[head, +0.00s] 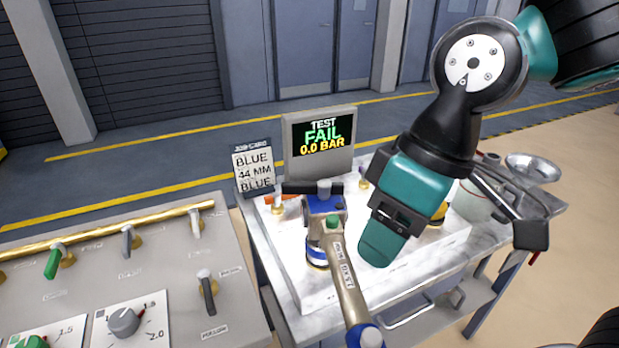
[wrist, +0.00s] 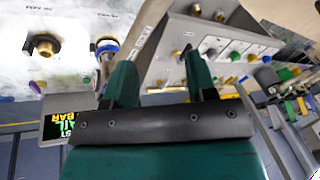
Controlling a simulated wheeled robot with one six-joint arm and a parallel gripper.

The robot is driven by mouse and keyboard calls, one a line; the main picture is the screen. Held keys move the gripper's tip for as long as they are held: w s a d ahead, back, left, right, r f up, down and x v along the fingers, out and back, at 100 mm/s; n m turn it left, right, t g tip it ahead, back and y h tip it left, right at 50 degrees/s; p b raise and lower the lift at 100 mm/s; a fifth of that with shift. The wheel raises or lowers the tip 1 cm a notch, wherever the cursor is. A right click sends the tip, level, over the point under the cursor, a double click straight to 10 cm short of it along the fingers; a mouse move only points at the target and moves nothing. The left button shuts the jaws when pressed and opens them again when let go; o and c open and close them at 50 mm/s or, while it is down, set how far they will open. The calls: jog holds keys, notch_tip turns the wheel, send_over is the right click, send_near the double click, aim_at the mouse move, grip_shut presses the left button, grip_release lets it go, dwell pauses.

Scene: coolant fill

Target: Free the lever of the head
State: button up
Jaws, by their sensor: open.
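The fill head (head: 323,205) is blue on top with a black crossbar (head: 300,188) and stands on the grey-white bench. A long tan lever (head: 346,280) with a label and a blue end runs from it toward the camera. A green button (head: 333,222) sits near the top of the lever. My gripper (head: 385,240) hangs just right of the lever, apart from it in the picture. In the wrist view my gripper (wrist: 161,82) has its two teal fingers spread with nothing between the tips. The tan lever (wrist: 146,28) passes beyond them; how far is unclear.
A screen (head: 322,140) reads TEST FAIL 0.0 BAR. A job card (head: 254,172) reads BLUE 44 MM BLUE. A control panel (head: 120,270) with levers and knobs stands at left. A pot (head: 472,205) and a metal funnel (head: 533,166) stand at the bench's right.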

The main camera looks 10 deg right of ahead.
jog(key=w+r+n+h+p, duration=0.2)
jog(key=w+r+n+p, duration=0.15)
jog(key=w+r, duration=0.4)
notch_tip(320, 180, up, 3)
jog(key=n+h+p, duration=0.2)
jog(key=n+p, duration=0.2)
send_over(312, 183)
notch_tip(312, 183, down, 17)
jog(key=p, duration=0.3)
jog(key=shift+f, duration=0.15)
jog(key=shift+c, duration=0.5)
grip_shut()
jog(key=shift+m, duration=0.25)
